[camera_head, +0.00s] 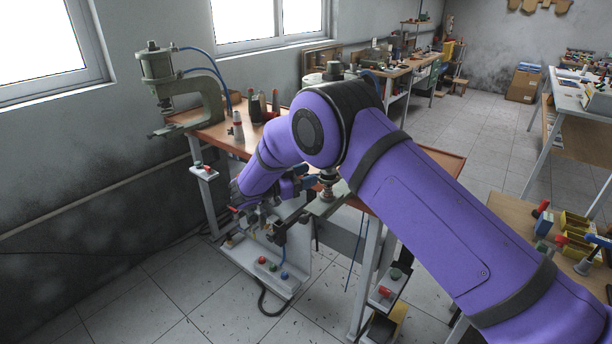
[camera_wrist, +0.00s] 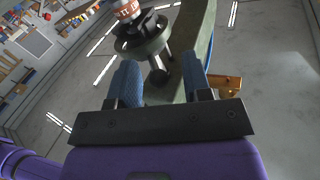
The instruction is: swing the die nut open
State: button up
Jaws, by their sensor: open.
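In the wrist view, my gripper (camera_wrist: 160,72) has its two blue fingers apart. A short metal pin with a rounded end (camera_wrist: 157,77) shows in the gap between them; I cannot tell whether either finger touches it. Beyond it is a round grey-green disc (camera_wrist: 138,48), which may be the die nut, below a part with red-and-white lettering (camera_wrist: 126,10). The green press frame (camera_wrist: 197,45) runs close behind the right finger. In the head view, my gripper (camera_head: 305,184) is beside the right press (camera_head: 326,204) at the bench edge, partly hidden by my arm.
A second green press (camera_head: 207,103) stands at the bench's left end. A white panel with colored buttons (camera_head: 268,266) is below the bench (camera_head: 214,133). Small boxes with buttons sit on the left (camera_head: 204,171) and right (camera_head: 384,294) stands. The floor in front is clear.

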jog(key=v, duration=1)
jog(key=shift+s+a, duration=0.2)
jog(key=shift+a, duration=0.05)
